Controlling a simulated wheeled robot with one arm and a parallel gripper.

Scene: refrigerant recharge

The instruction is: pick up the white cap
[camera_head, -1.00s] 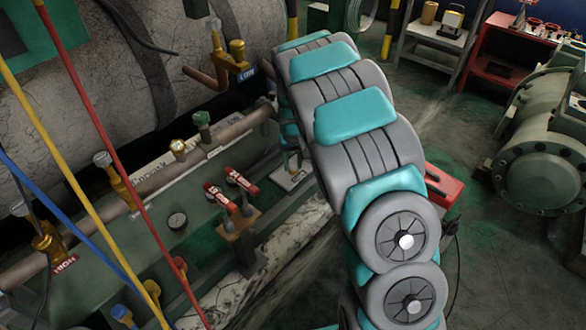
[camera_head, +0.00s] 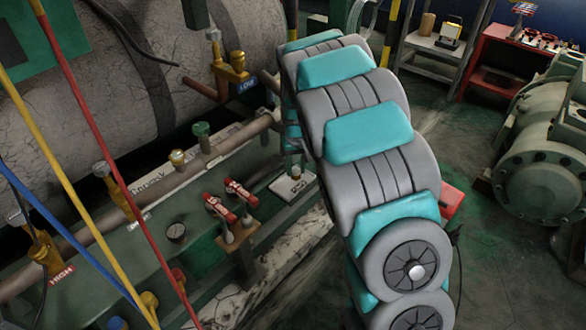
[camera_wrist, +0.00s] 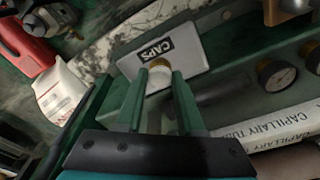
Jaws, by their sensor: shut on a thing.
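In the wrist view the white cap (camera_wrist: 158,76) has a pale top and a brass-coloured lower edge. It sits between the green fingertips of my gripper (camera_wrist: 160,88), which is shut on it. The light grey tray labelled CAPS (camera_wrist: 190,48) lies behind the cap. I cannot tell whether the cap touches the tray or is just above it. In the head view the tray (camera_head: 281,185) lies on the green bench below my gripper (camera_head: 292,148), whose tips are small and partly hidden by my arm. The cap is not clear there.
Two red-handled valves (camera_head: 222,208) and a gauge (camera_head: 176,232) stand on the bench left of the tray. A pipe (camera_head: 233,138) runs along the bench. Red, yellow and blue hoses hang at the left. A white packet (camera_wrist: 62,92) lies left in the wrist view.

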